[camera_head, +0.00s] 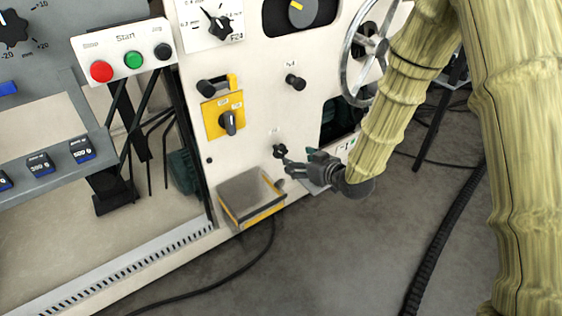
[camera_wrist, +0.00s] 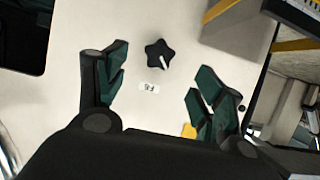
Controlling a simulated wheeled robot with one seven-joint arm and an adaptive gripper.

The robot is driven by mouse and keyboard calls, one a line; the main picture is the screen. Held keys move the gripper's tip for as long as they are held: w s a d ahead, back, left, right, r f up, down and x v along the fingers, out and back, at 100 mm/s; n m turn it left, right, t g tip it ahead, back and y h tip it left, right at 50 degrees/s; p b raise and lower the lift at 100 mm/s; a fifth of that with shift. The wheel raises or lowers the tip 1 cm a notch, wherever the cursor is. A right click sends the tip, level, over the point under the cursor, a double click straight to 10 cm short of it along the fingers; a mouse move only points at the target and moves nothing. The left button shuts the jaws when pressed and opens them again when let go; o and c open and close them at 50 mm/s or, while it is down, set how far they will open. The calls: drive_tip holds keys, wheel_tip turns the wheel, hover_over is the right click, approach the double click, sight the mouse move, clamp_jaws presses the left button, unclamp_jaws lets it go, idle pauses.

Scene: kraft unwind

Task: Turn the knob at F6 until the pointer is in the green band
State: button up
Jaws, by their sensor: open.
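The F6 knob is a small black star-shaped knob with a white pointer line (camera_wrist: 158,55), on the cream panel just above a small white label reading F6 (camera_wrist: 149,88). In the head view the knob (camera_head: 280,151) sits low on the machine front. My gripper (camera_wrist: 155,100) is open, with its green-padded fingers on either side of the label and the knob a little beyond the fingertips, not touched. In the head view my gripper (camera_head: 288,165) is close to the knob, at its lower right. I cannot make out a green band around the knob.
A grey box with yellow sides (camera_head: 252,197) juts out below the knob. A yellow plate with a rotary switch (camera_head: 224,117) and another black knob (camera_head: 295,81) are above. A metal handwheel (camera_head: 366,45) is at upper right. A black cable (camera_head: 225,280) lies on the floor.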

sight(283, 154)
drive_tip(key=b+x, duration=0.4)
drive_tip(key=x, duration=0.5)
drive_tip(key=shift+w+a+f+b, duration=0.1)
drive_tip(key=shift+w+a+b, duration=0.1)
drive_tip(key=shift+w+b, duration=0.1)
drive_tip(key=shift+w+a+f, duration=0.1)
drive_tip(key=shift+w+a, duration=0.3)
drive_tip(key=shift+w, duration=0.05)
drive_tip(key=c, duration=1)
